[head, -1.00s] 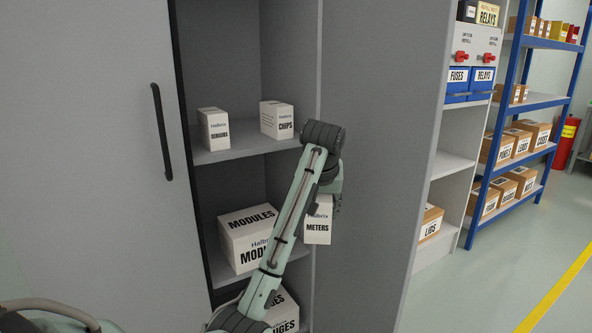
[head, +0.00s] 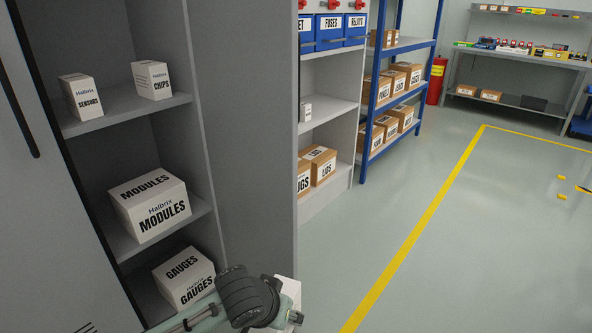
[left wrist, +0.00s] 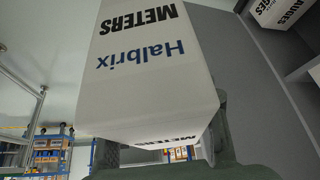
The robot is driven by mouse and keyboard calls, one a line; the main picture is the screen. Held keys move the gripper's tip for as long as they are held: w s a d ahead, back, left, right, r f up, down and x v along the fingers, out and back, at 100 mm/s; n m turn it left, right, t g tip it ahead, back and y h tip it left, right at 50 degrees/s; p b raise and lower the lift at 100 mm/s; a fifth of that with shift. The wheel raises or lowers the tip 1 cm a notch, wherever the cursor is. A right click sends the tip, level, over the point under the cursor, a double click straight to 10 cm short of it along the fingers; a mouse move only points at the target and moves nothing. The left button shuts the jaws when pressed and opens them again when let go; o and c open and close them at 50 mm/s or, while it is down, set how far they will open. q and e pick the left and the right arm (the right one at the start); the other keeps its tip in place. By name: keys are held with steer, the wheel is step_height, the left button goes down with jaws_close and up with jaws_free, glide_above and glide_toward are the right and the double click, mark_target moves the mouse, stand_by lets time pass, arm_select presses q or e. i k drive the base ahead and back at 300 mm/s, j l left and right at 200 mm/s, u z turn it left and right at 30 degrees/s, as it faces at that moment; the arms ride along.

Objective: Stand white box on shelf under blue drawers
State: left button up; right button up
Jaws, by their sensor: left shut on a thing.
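My left gripper (head: 292,314) is at the bottom of the head view, partly hidden by my wrist. It is shut on the white METERS box (left wrist: 152,75), which fills the middle of the left wrist view and appears upside down there. In the head view only a pale sliver of the box (head: 289,288) shows behind my wrist. The blue drawers (head: 329,30) are at the top centre of the head view. The shelf under them (head: 335,108) holds a small white item (head: 306,112) at its left; the rest of its visible surface is bare. My right gripper is not in view.
A grey cabinet (head: 235,130) stands open at left with boxes of SENSORS, CHIPS, MODULES (head: 150,205) and GAUGES (head: 184,278). Its side panel partly hides the drawer unit. Floor to the right is clear.

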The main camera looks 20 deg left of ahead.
mark_target(324, 109)
steer(key=z, duration=5.95)
steer(key=k+j+z, duration=0.15)
steer(key=z, duration=0.25)
steer(key=k+z, duration=0.3)
steer(key=z, duration=0.15)
steer(key=k+u, duration=0.15)
steer(key=k, duration=0.75)
steer(key=k+u, duration=0.25)
steer(key=k, duration=0.2)
steer(key=k+j+u, duration=0.2)
steer(key=k, duration=0.25)
steer(key=k+l+u, duration=0.1)
steer(key=k+u, duration=0.65)
steer(key=u, duration=0.15)
